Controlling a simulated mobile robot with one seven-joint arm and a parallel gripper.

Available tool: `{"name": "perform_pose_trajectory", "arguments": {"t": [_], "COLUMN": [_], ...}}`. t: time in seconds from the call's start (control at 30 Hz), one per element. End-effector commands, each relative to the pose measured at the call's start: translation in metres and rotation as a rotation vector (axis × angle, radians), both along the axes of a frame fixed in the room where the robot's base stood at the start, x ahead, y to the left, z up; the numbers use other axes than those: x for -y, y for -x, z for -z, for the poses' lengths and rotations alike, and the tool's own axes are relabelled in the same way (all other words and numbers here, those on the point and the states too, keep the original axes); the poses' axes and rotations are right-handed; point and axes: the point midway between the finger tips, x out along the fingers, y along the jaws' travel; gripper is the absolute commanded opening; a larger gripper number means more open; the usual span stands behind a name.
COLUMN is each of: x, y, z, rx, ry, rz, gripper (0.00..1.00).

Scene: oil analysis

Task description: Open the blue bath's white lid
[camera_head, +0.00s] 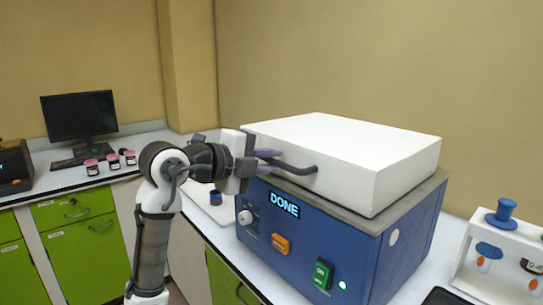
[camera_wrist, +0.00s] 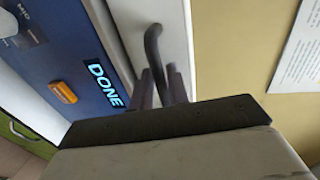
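The blue bath (camera_head: 310,240) stands on the counter with its display reading DONE. Its thick white lid (camera_head: 350,150) lies flat and closed on top. A dark curved handle (camera_head: 297,168) sticks out from the lid's front face. My gripper (camera_head: 268,160) is at the handle's left part, with its purple fingers close together on either side of it. The wrist view shows the handle (camera_wrist: 152,45) running down between the two fingers (camera_wrist: 161,88), which look shut on it. The exact contact is partly hidden by the fingers.
A white rack (camera_head: 497,262) with a blue-topped piece stands close right of the bath. A white tray with a small dark-blue jar (camera_head: 215,197) lies behind my arm. Several small jars (camera_head: 112,161) and a monitor (camera_head: 79,116) are at the far left. The space above the lid is clear.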

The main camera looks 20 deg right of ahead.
Motion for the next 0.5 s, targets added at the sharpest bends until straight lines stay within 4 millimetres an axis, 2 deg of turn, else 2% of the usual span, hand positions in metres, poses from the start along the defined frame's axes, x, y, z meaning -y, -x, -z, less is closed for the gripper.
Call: {"name": "perform_pose_trajectory", "arguments": {"t": [0.13,0.4,0.5], "x": [0.0082,0.0093,0.0091], "y": [-0.0030,-0.0034,-0.0033], "z": [0.0018,0.0024,0.0023], "rx": [0.000,0.000,0.000], "ry": [-0.001,0.000,0.000], "rz": [-0.001,-0.001,-0.001], "gripper": [0.17,0.17,0.05]}}
